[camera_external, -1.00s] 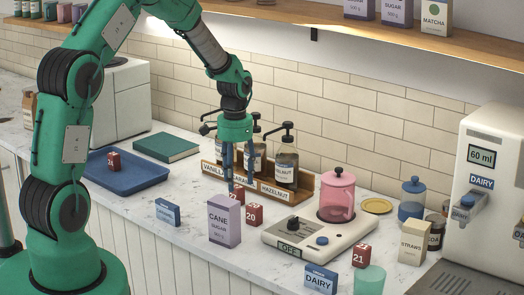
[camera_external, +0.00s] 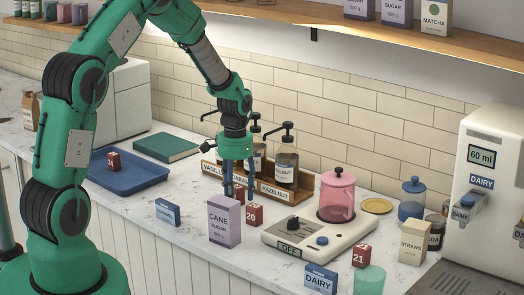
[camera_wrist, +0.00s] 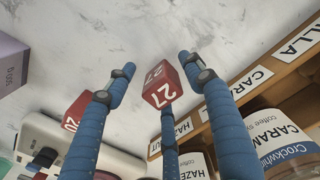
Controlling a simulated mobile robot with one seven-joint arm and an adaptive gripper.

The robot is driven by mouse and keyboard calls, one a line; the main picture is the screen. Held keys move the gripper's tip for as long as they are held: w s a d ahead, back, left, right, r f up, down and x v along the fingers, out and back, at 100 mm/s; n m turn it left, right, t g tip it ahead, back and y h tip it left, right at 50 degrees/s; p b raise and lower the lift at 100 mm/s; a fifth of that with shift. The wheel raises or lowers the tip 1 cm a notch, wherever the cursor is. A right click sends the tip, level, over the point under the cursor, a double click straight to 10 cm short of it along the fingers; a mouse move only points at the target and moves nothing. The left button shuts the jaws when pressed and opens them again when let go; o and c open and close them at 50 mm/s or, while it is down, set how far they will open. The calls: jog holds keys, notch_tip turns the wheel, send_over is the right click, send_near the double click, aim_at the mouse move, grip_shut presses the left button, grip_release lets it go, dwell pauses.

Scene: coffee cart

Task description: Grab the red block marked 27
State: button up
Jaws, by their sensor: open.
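The red block marked 27 (camera_wrist: 163,86) shows in the wrist view between the blue fingers of my gripper (camera_wrist: 157,72), with white numbers on two faces. The fingers are open around it, with gaps to the left and right fingertips; one finger overlaps its lower edge. In the external view, my gripper (camera_external: 238,188) points down at the counter behind the purple cane sugar box (camera_external: 224,222), and its fingers mostly hide block 27. A red block marked 20 (camera_external: 254,214) stands just right of it; it also shows in the wrist view (camera_wrist: 73,112).
The syrup rack (camera_external: 272,194) with pump bottles stands close behind my gripper. A hot plate (camera_external: 300,236) with a pink pot (camera_external: 336,198) is to the right. Red blocks 21 (camera_external: 361,255) and 24 (camera_external: 113,161) are farther off.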

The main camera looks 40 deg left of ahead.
aim_at(236, 186)
dwell(0.5)
jog(key=c, duration=1.3)
jog(key=shift+r, duration=0.2)
jog(key=shift+r, duration=0.55)
notch_tip(236, 186, up, 2)
jog(key=shift+w+r+p, duration=0.1)
jog(key=shift+r+p, duration=0.05)
jog(key=shift+p, duration=0.25)
jog(key=s, duration=0.5)
jog(key=s+d+r, duration=0.1)
jog(key=s, duration=0.4)
jog(key=s+d+p, duration=0.1)
jog(key=s, duration=0.5)
jog(key=shift+r, duration=0.15)
